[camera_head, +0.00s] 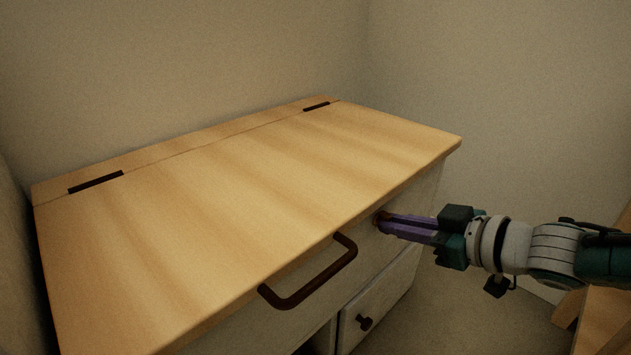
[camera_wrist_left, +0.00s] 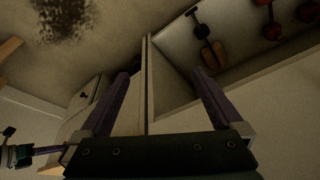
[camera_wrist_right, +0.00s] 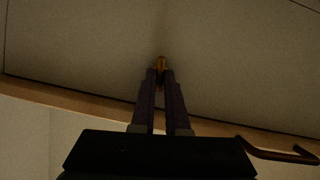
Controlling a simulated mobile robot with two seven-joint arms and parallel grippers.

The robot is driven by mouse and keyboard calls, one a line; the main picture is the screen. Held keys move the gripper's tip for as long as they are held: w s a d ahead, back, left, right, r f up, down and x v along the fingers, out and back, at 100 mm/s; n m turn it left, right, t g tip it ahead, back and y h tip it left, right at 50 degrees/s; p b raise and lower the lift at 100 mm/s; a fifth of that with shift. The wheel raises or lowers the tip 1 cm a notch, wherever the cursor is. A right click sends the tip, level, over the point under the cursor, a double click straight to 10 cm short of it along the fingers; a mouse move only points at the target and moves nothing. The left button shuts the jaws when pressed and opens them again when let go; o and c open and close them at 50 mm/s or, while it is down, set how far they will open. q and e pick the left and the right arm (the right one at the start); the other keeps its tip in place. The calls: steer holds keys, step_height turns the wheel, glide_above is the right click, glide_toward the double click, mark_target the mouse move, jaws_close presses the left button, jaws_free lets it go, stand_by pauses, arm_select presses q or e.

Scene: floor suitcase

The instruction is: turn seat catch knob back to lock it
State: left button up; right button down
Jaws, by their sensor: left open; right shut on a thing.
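The seat catch knob (camera_wrist_right: 161,63) is a small brown piece on the pale front of the wooden seat box, below the lid's edge. In the head view, the knob (camera_head: 379,217) is mostly hidden by my right gripper (camera_head: 382,222). My right gripper reaches in from the right, its purple fingers shut on the knob. In the right wrist view, the knob shows between and just past the fingertips (camera_wrist_right: 161,80). My left gripper (camera_wrist_left: 162,78) is open and empty in its wrist view, and is out of the head view. The lid (camera_head: 245,200) is down.
A dark brown handle (camera_head: 310,285) sticks out of the box front, left of the knob. Below is a drawer with a dark knob (camera_head: 365,322). A wooden piece (camera_head: 606,310) stands at the lower right. Several red and dark items (camera_wrist_left: 268,30) show in the left wrist view.

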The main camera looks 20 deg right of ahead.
steer(key=shift+d+m+y, duration=0.1)
steer(key=shift+m+y, duration=0.2)
steer(key=shift+m, duration=0.2)
steer(key=shift+b, duration=0.3)
steer(key=c, duration=0.9)
jaws_free()
